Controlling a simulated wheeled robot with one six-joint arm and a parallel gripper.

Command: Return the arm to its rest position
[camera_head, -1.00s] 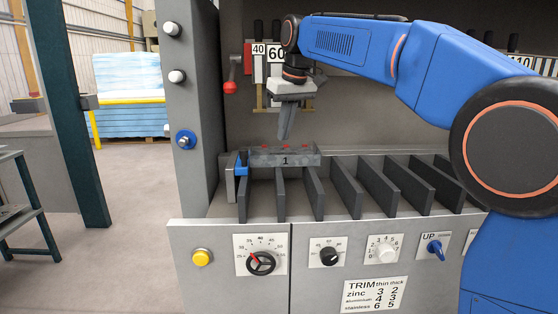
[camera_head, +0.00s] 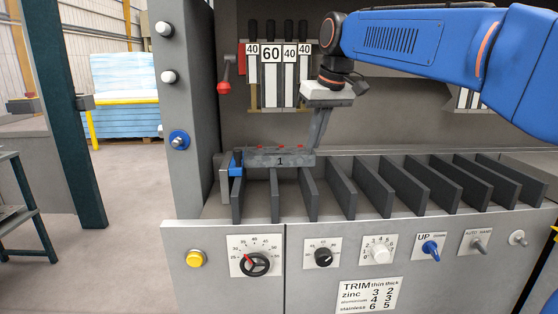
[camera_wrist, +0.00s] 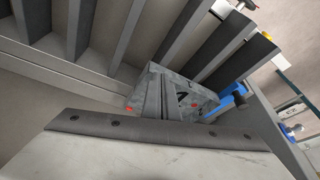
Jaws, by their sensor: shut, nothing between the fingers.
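My gripper (camera_head: 318,132) hangs from my blue arm in the head view, fingers together and pointing down, with nothing held. It is just above and beside the right end of the grey block marked 1 (camera_head: 265,159), which has red dots on top; whether they touch is unclear. The block lies across the left end of the row of dark dividers. In the wrist view my gripper (camera_wrist: 165,112) points toward the same block (camera_wrist: 205,97), with the blue part (camera_wrist: 230,98) at its end.
Dark upright dividers (camera_head: 375,188) fill the shelf to the right. The front panel carries a black dial (camera_head: 256,263), a yellow button (camera_head: 196,259) and switches.

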